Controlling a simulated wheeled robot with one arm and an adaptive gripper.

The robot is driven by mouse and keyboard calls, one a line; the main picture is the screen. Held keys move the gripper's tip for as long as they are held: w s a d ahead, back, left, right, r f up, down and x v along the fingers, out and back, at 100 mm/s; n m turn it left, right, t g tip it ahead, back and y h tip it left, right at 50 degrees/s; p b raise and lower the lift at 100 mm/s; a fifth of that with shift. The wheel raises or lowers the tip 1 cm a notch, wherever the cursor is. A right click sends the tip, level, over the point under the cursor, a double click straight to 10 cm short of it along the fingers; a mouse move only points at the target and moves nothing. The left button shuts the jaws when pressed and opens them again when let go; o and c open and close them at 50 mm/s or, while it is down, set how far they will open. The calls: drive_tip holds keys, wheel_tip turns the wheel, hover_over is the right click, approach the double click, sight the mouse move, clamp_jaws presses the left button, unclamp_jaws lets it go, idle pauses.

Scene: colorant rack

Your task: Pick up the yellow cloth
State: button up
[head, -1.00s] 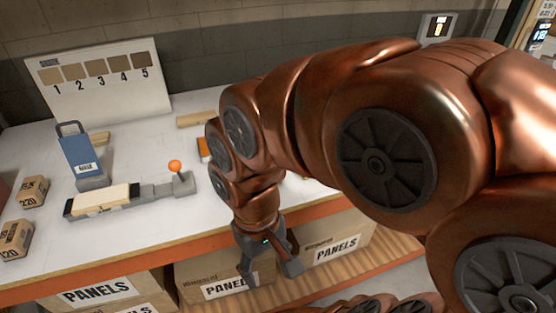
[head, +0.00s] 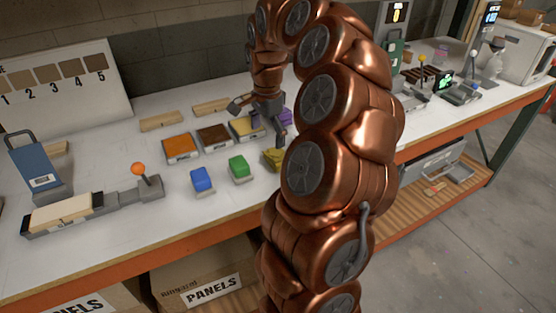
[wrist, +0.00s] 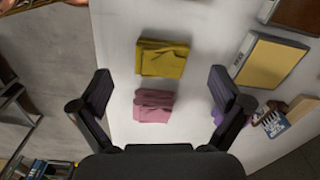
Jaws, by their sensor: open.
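The yellow cloth (head: 273,158) is a folded piece on the white tabletop, partly hidden behind my arm in the head view. In the wrist view the whole yellow cloth (wrist: 163,60) shows, lying flat beyond my fingertips and between their lines. My gripper (head: 260,119) is open and empty, pointing down above the table near the yellow cloth. In the wrist view my gripper (wrist: 162,86) has its fingers wide apart. A pink folded cloth (wrist: 154,106) lies between the fingers in that view, nearer the palm than the yellow one.
A yellow-topped block (head: 245,129), a brown one (head: 214,137) and an orange one (head: 180,148) stand in a row.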

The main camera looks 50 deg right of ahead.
drive_tip(key=m, duration=0.2)
hover_over(278, 154)
drive_tip(key=shift+s+d+f, duration=0.1)
drive_tip(key=shift+d+f, duration=0.25)
drive_tip(key=shift+f, duration=0.35)
drive_tip(key=shift+a+f+p, duration=0.2)
drive_tip(key=shift+f+p, duration=0.45)
drive_tip(key=shift+f, duration=1.05)
drive_tip(key=shift+a+f+p, duration=0.2)
drive_tip(key=shift+f+p, duration=0.45)
drive_tip(key=shift+f, duration=1.45)
drive_tip(key=c, duration=0.8)
